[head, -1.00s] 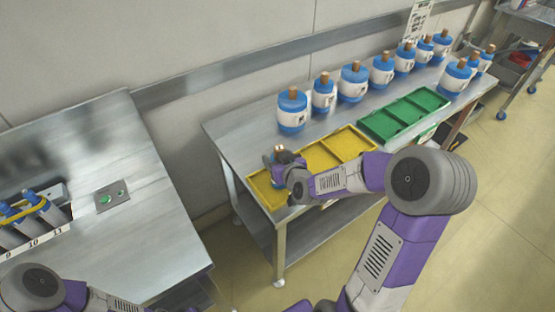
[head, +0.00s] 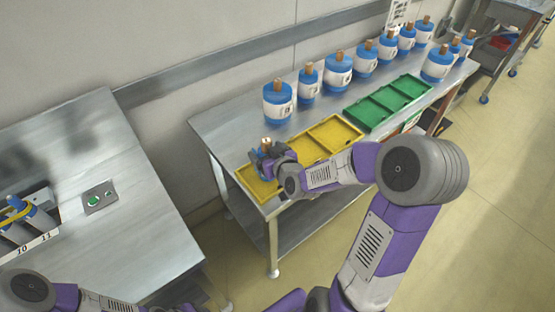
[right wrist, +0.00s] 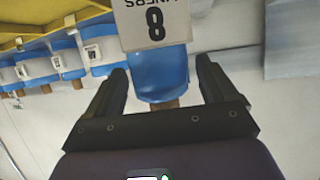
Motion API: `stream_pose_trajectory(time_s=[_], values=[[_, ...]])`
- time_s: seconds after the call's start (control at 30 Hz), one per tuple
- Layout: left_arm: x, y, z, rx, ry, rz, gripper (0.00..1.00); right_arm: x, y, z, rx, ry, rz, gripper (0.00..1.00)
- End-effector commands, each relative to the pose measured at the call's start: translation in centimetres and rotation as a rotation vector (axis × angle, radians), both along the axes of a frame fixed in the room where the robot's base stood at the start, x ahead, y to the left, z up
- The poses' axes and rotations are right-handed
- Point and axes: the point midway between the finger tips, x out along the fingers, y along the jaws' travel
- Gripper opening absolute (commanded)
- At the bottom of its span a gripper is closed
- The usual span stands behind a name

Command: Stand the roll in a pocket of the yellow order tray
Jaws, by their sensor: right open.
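The roll (head: 259,167) is blue with a white label and a brown core on top. In the head view it stands upright in the near left pocket of the yellow order tray (head: 333,134), partly hidden by my right gripper (head: 264,156). In the right wrist view the roll (right wrist: 165,65) shows upside down, its label reading 8, between the two dark fingers. My right gripper (right wrist: 162,75) is open, with a gap between each finger and the roll. Part of my left arm shows at the lower left of the head view; its gripper does not show.
Several blue and white rolls (head: 338,72) stand along the back of the steel table (head: 215,125). A green tray (head: 390,102) lies right of the yellow one. Another steel table (head: 110,200) at left carries a small button plate (head: 99,197) and a numbered rack.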

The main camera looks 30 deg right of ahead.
Motion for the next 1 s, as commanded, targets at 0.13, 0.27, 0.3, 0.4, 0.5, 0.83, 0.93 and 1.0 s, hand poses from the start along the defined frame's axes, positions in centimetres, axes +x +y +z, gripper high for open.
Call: stream_pose_trajectory(time_s=[0.13,0.27,0.3,0.4,0.5,0.83,0.93,1.0], values=[[0.0,0.0,0.8,0.0,0.0,0.0,0.43,-2.9,0.2,1.5,-0.005,-0.002,-0.001,0.86],[0.0,0.0,-0.5,0.0,-0.001,-0.001,0.43,-4.2,0.4,1.6,-0.005,-0.008,0.006,0.86],[0.0,0.0,-1.2,0.0,0.0,0.0,0.43,-4.3,0.5,1.6,-0.004,-0.008,0.009,0.86],[0.0,0.0,-2.5,0.0,0.001,0.0,0.43,-4.7,0.6,1.7,-0.002,-0.007,0.014,0.86],[0.0,0.0,-3.8,0.0,0.001,0.0,0.43,-5.3,0.7,2.0,-0.003,-0.007,0.014,0.86],[0.0,0.0,-6.3,0.0,0.0,0.0,0.43,-7.9,0.8,3.3,-0.004,-0.004,0.004,0.86],[0.0,0.0,-6.5,0.0,0.0,0.0,0.43,-8.6,0.9,3.7,-0.004,-0.003,0.002,0.86],[0.0,0.0,-6.6,0.0,0.0,0.0,0.43,-9.0,0.9,3.8,-0.002,-0.002,0.001,0.86]])
